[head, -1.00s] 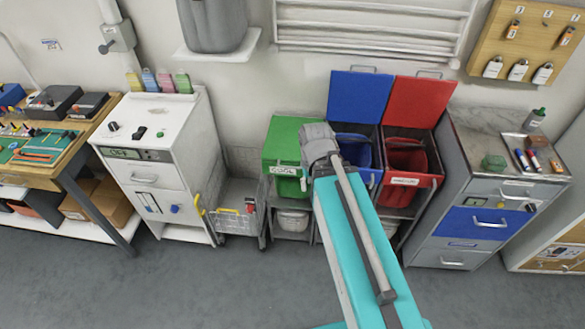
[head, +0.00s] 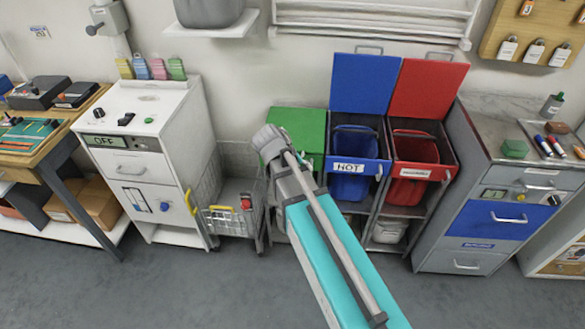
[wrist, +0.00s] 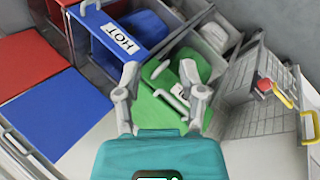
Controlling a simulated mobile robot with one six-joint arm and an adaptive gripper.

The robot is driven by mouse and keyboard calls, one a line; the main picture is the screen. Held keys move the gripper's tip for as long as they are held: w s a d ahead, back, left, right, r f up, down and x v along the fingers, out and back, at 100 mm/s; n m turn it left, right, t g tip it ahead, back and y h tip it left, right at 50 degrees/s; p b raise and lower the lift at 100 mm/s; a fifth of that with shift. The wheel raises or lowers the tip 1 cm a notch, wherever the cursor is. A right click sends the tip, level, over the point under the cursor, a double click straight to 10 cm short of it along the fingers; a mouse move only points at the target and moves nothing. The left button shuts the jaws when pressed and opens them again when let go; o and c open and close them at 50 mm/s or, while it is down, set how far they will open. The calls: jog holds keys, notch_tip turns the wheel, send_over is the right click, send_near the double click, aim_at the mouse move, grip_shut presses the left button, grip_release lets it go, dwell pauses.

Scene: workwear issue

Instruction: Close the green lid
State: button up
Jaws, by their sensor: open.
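The green lid (head: 303,127) lies about flat over the leftmost of three bins; I cannot tell whether it is fully down. In the wrist view the green lid (wrist: 150,112) shows below and between my fingers, with pale handle-like bars near it. My gripper (head: 268,140) is at the bin's front left in the head view and hides part of its front. In the wrist view my gripper (wrist: 160,72) has its fingers apart with nothing held between them. Contact with the lid cannot be told.
The blue lid (head: 367,83) and red lid (head: 428,90) stand open against the wall beside the green one. A wire basket cart (head: 232,208) stands left of the bins. A grey drawer cabinet (head: 490,230) stands to the right. The floor in front is clear.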

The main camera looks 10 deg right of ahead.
jog(key=w+a+f+n+t+h+b, duration=0.4)
jog(key=w+a+f+t+h+b, duration=0.2)
jog(key=b, duration=1.5)
jog(key=shift+w+a+f+h+b, duration=0.3)
jog(key=shift+w+a+f+h, duration=0.8)
jog(key=shift+w+a+f, duration=1.7)
jog(key=shift+w+a+r, duration=0.2)
jog(key=shift+w+r, duration=0.5)
jog(key=shift+w, duration=0.3)
jog(key=b+x, duration=0.2)
jog(key=x, duration=1.1)
jog(key=shift+w+d, duration=0.15)
jog(key=shift+d, duration=0.05)
grip_shut()
